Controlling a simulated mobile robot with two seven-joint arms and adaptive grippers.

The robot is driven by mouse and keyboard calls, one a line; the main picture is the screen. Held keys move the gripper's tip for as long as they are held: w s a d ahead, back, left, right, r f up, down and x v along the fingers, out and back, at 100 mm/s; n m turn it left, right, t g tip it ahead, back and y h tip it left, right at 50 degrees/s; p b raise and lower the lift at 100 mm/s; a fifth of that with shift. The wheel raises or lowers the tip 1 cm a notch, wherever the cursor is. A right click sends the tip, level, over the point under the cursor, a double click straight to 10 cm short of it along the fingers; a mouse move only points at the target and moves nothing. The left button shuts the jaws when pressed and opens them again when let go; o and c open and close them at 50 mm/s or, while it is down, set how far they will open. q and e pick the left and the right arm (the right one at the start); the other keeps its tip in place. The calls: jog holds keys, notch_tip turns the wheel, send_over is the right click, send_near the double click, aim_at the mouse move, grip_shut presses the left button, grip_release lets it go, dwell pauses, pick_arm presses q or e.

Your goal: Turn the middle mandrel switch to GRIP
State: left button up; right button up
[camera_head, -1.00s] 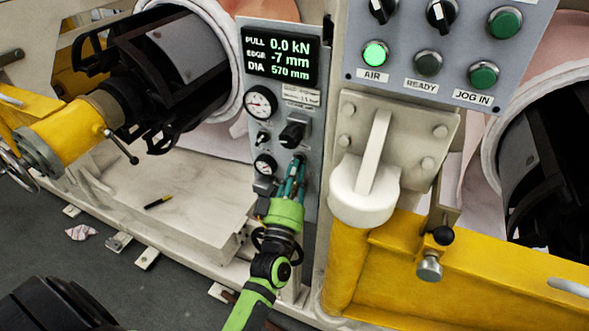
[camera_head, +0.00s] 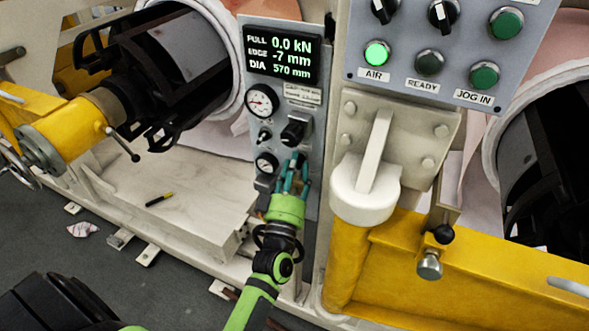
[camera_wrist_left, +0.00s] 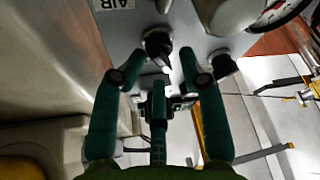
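The grey control panel (camera_head: 313,118) carries a black knob (camera_head: 293,131) right of the gauges. My left gripper (camera_head: 293,164) is just below that knob, pointing up at the panel. In the left wrist view, the left gripper (camera_wrist_left: 159,68) has its teal fingers apart, with a gap between the tips. A black switch knob (camera_wrist_left: 158,46) is just beyond that gap; contact cannot be told. Another black knob (camera_wrist_left: 222,63) is beside the right-hand fingertip. The fingers hide part of the lower panel in the head view. Switch labels there are unreadable. My right gripper is not in view.
A lit display (camera_head: 282,55) tops the panel, with two gauges (camera_head: 261,101) below. A second panel (camera_head: 455,45) with switches and buttons is at upper right. A white bracket (camera_head: 365,195) and yellow beam (camera_head: 470,265) stand right of my left arm.

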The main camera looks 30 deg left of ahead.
pick_arm(q)
jog(key=shift+f, duration=0.1)
jog(key=shift+f, duration=0.1)
jog(key=shift+s+f, duration=0.15)
jog(key=shift+s, duration=0.1)
jog(key=v, duration=1.1)
jog(key=shift+d, duration=0.25)
jog(key=shift+s, duration=0.15)
